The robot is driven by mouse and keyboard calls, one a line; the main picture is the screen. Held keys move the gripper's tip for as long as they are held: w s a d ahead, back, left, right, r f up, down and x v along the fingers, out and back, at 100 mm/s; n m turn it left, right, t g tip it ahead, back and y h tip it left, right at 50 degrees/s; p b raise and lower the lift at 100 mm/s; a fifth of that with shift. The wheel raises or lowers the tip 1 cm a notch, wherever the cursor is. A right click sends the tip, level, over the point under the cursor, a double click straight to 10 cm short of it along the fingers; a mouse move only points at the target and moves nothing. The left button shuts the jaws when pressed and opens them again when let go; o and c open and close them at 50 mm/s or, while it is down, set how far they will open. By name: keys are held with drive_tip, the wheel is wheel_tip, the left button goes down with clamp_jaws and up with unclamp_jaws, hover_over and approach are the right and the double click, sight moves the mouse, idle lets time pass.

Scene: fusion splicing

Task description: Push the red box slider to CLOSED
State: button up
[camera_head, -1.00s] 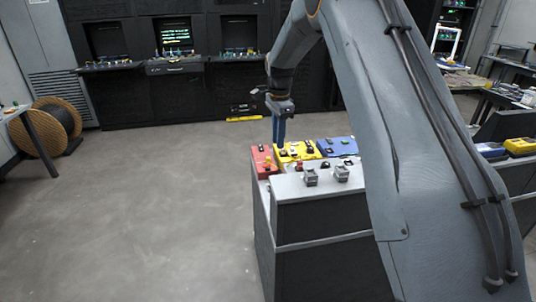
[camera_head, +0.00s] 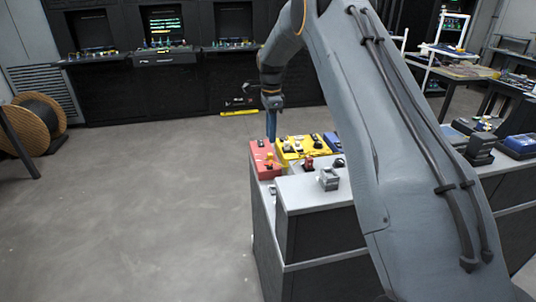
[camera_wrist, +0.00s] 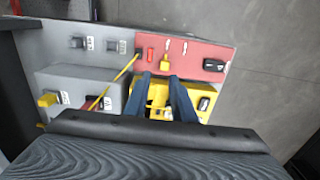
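The red box (camera_head: 261,168) sits at the left end of the bench top, with small controls on it. In the wrist view the red box (camera_wrist: 193,60) shows a red piece, small yellow-white marks and a black part (camera_wrist: 214,65) near its right end. I cannot tell which part is the slider or read its position. My gripper (camera_head: 271,138) points down by the back right of the red box. In the wrist view my gripper (camera_wrist: 158,76) has two dark blue fingers with a gap between them. Its tips overlap the red box's lower edge; contact cannot be told.
The yellow box (camera_head: 318,143) lies right of the red box, with the blue box (camera_head: 334,141) beyond. A grey cabinet top (camera_head: 300,190) with a block stands in front. A yellow cable (camera_wrist: 121,75) runs left of my fingers. Open floor (camera_head: 150,200) lies left of the bench.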

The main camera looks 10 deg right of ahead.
sight(270, 154)
drive_tip(key=shift+w+f, duration=0.55)
drive_tip(key=shift+f, duration=0.15)
drive_tip(key=shift+f+p, duration=0.95)
drive_tip(key=shift+f, duration=2.8)
clamp_jaws()
